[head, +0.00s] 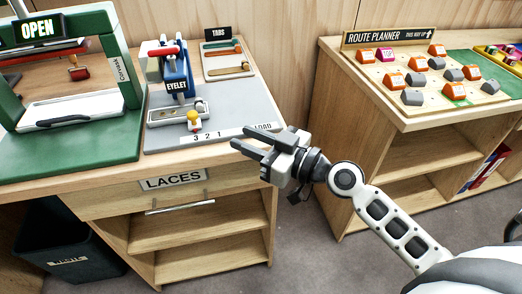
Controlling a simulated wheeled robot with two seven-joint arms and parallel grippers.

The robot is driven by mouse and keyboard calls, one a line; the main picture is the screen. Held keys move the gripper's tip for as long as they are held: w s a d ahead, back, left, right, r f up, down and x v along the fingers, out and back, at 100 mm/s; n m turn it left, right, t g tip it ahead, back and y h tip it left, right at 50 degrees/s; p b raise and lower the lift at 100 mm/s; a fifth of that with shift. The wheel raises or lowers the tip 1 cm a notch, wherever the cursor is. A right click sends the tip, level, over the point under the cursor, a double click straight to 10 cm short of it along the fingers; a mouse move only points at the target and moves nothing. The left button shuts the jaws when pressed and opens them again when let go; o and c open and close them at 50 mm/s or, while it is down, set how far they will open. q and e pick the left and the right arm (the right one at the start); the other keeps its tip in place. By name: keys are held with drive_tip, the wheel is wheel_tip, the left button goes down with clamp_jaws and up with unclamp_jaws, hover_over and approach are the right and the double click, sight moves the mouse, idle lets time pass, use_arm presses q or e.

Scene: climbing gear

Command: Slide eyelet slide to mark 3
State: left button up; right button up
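The eyelet press (178,80) is blue with a red handle and an "EYELET" label, and stands on a grey mat. Its slide is a light metal plate (160,114) at the foot of the press, with a yellow knob (194,117) at its front. A white strip (225,134) in front reads 3, 2, 1 from left to right, then "LOAD". The knob stands roughly behind the 3; exact alignment cannot be told. My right gripper (240,138) is open and empty over the strip's right part, to the right of the knob and apart from it. My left gripper is out of view.
A green press (125,75) with an "OPEN" sign stands at left. A tabs tray (228,72) lies behind the mat. The bench has a "LACES" drawer (172,180). The route planner table (400,118) stands at right, past a floor gap.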

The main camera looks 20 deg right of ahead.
drive_tip(key=v, duration=0.2)
drive_tip(key=shift+s+d+b, duration=0.2)
drive_tip(key=shift+s+b, duration=0.1)
drive_tip(key=shift+b, duration=0.05)
drive_tip(key=s+a+f+m+g+h, duration=0.2)
drive_tip(key=s+f, duration=0.4)
drive_tip(key=f, duration=0.4)
drive_tip(key=s+a+f+m+g+h, duration=0.2)
drive_tip(key=s+f+h, duration=0.2)
drive_tip(key=f, duration=0.5)
drive_tip(key=shift+s+a+f+m+h, duration=0.3)
drive_tip(key=shift+s+a+f, duration=0.1)
drive_tip(key=shift+s, duration=0.75)
drive_tip(key=shift+a, duration=0.1)
